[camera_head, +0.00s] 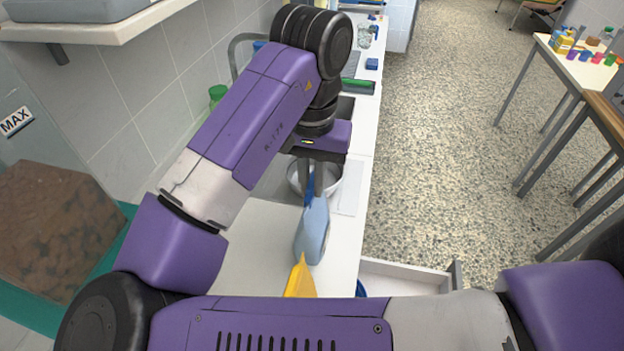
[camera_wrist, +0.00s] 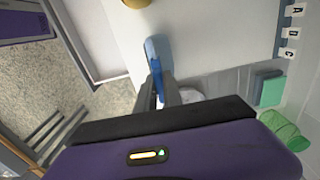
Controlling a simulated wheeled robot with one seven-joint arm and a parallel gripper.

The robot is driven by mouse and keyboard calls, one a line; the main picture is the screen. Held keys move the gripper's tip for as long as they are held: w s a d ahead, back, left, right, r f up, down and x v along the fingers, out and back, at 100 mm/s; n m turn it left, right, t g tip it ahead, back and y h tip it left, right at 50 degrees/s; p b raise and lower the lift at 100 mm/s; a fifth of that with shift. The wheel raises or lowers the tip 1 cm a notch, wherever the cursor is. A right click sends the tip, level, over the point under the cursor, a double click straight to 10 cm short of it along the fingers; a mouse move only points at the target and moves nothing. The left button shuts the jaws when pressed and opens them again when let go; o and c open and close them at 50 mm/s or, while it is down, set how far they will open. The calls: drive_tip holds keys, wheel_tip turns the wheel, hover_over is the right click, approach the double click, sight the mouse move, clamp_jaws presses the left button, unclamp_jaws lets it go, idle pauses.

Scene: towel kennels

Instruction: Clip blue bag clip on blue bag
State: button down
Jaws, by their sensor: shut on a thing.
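The blue bag (camera_head: 313,232), pale blue, stands upright on the white counter, with its narrow top right under my gripper. My gripper (camera_head: 318,182) points down over the counter and is shut on the darker blue bag clip (camera_head: 308,192), which is at the bag's top. In the wrist view the clip (camera_wrist: 156,82) lies between my fingers (camera_wrist: 158,98), with the pale bag (camera_wrist: 151,50) just beyond it. The fingers partly hide the clip. I cannot tell whether the clip grips the bag's edge or only touches it.
A yellow bag (camera_head: 301,281) stands close in front of the blue bag. A white bowl (camera_head: 327,178) sits behind my gripper. An open drawer (camera_head: 405,277) juts out at the counter's right. A tiled wall (camera_head: 115,95) rises at the left.

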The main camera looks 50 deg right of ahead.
sight(312, 181)
drive_tip(key=shift+f, duration=0.4)
idle(1.3)
drive_tip(key=c, duration=0.9)
unclamp_jaws()
drive_tip(key=shift+r+p, duration=2.5)
drive_tip(key=shift+p, duration=0.15)
